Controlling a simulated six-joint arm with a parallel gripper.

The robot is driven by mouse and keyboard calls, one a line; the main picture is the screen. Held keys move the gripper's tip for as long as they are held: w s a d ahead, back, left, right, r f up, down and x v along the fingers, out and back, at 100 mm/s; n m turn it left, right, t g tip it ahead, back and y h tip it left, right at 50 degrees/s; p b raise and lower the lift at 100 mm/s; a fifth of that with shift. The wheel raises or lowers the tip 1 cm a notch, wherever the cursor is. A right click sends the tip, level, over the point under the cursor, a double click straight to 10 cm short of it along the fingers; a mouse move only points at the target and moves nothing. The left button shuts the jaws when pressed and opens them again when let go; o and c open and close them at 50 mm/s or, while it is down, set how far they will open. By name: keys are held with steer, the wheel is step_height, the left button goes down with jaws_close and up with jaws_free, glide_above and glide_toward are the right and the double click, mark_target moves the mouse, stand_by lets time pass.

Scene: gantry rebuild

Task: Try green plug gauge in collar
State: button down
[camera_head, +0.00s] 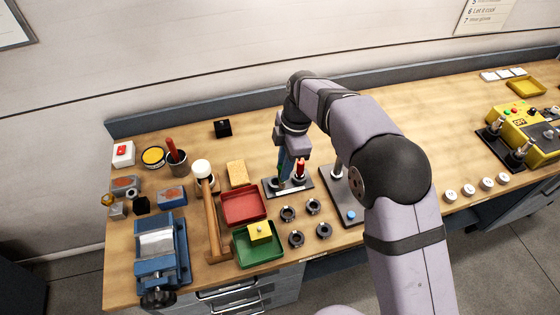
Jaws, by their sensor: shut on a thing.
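My gripper (284,172) points down over the left part of a dark gauge stand (291,192) near the middle of the bench. It is shut on the green plug gauge (280,163), of which only a green strip shows beside the fingers. The gauge's lower end is hidden, so I cannot tell if it is clear of the stand. A red plug gauge (300,168) stands upright in the stand's right part. Several dark ring collars lie in front of the stand, among them a front-left collar (296,239) and a back-right collar (313,206).
A dark plate (351,215) with a grey post and blue button is right of the stand, partly behind my arm. A red tray (243,220), a green tray (240,248), a mallet (213,225) and a blue vise (172,262) lie left. The bench behind the stand is clear.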

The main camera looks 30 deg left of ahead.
steer(key=s+d+f+b, duration=0.2)
steer(key=s+d+b, duration=0.1)
steer(key=s+d, duration=0.6)
steer(key=shift+d+b, duration=0.35)
steer(key=shift+b, duration=0.05)
step_height(320, 180, down, 7)
steer(key=b, duration=0.5)
steer(key=shift+r, duration=0.2)
stand_by(3.2)
steer(key=shift+s+r, duration=0.1)
steer(key=shift+r, duration=0.1)
stand_by(0.4)
steer(key=shift+r+p, duration=2.45)
steer(key=shift+r, duration=0.4)
